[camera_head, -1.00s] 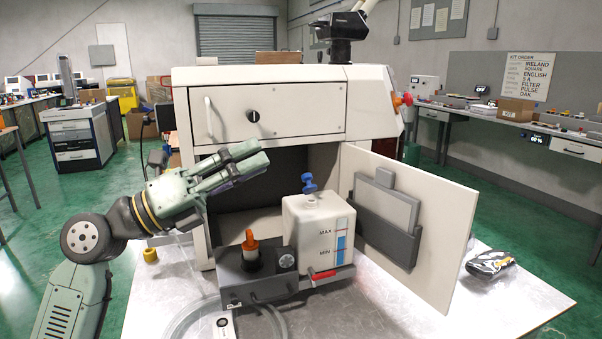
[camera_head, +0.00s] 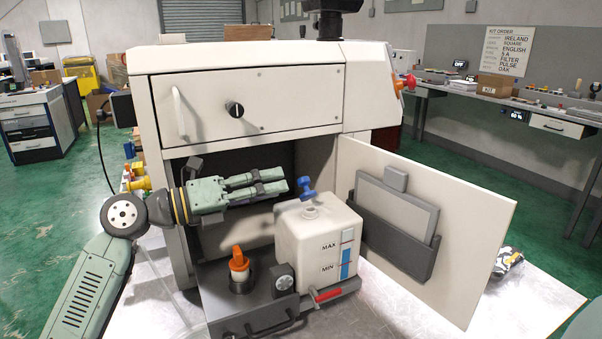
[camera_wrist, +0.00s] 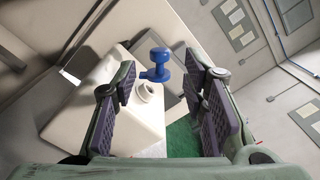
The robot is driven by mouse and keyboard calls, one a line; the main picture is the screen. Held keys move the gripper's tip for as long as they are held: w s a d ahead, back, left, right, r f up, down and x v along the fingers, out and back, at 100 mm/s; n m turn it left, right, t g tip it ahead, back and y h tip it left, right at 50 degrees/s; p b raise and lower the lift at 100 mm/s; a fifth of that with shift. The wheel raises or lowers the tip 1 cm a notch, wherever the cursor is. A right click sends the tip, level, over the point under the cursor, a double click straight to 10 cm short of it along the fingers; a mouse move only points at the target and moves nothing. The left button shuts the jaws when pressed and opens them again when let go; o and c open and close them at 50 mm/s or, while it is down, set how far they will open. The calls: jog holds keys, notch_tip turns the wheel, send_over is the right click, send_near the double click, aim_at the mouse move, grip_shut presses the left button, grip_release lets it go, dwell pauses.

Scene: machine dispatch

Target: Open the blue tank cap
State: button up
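The white tank (camera_head: 318,240) with MAX and MIN marks stands at the front of the open machine bay. Its blue cap (camera_head: 308,188) shows above the tank's round neck (camera_head: 312,212). In the wrist view, the blue cap (camera_wrist: 158,66) appears tilted up beside the neck (camera_wrist: 148,92), whose ring is uncovered. My gripper (camera_head: 281,180) lies roughly level to the left of the cap, fingertips pointing at it. Its fingers are apart with nothing held. In the wrist view the cap shows between and beyond the fingers, with no visible contact.
The machine's open door (camera_head: 425,225) stands to the right of the tank. The upper cabinet (camera_head: 245,100) overhangs the bay above my gripper. An orange-capped filler (camera_head: 239,262) and a dark housing (camera_head: 225,300) are below my gripper.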

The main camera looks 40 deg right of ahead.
aim_at(298, 180)
jog(key=p+x, duration=0.2)
jog(key=x, duration=0.4)
jog(key=shift+r, duration=0.15)
jog(key=shift+s+d, duration=0.1)
jog(key=shift+d, duration=0.6)
jog(key=shift+c, duration=0.3)
grip_shut()
